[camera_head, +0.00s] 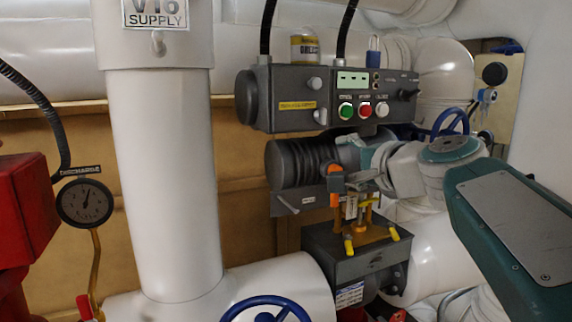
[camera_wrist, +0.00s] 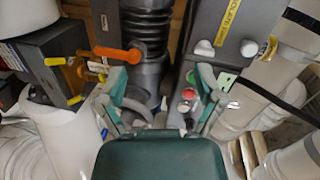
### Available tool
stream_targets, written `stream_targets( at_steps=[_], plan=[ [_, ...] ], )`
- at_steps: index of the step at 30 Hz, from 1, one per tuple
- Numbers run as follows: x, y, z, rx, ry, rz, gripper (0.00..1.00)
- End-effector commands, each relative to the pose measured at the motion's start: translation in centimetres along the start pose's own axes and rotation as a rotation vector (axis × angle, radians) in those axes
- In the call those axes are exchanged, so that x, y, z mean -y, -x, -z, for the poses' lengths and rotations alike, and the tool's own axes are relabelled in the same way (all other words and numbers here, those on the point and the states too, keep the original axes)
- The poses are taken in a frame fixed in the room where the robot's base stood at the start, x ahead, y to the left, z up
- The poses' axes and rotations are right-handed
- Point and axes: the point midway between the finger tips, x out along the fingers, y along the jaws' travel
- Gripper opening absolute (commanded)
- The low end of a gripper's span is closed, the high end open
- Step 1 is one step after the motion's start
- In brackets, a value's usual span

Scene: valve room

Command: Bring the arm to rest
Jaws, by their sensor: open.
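My arm comes in from the right in the head view, with its teal and white links bent towards the valve actuator. My gripper (camera_head: 362,165) is in front of the dark ribbed actuator cylinder (camera_head: 300,163), below the control box (camera_head: 345,97). In the wrist view my gripper (camera_wrist: 162,85) shows its two teal and grey fingers spread apart, with nothing held between them. The orange lever (camera_wrist: 120,55) is beyond the left finger. The green and red buttons of the control box are close to the right finger in the picture; I cannot tell the distance.
A thick white pipe (camera_head: 160,170) stands at the left, with a gauge (camera_head: 84,203) beside it. A black valve block (camera_head: 352,245) with yellow-tipped handles sits below my gripper. A blue handwheel (camera_head: 265,309) is at the bottom. Pipes and walls leave little free room.

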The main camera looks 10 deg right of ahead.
Motion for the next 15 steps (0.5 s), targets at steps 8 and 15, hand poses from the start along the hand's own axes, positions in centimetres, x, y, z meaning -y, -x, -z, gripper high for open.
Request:
stream_targets(
  at_steps=[8,15],
  plan=[
    [-13.6,4.6,-9.1,0.198,0.448,-0.385,0.86],
    [-25.1,11.0,-13.2,0.392,0.846,-0.685,0.86]
  ],
)
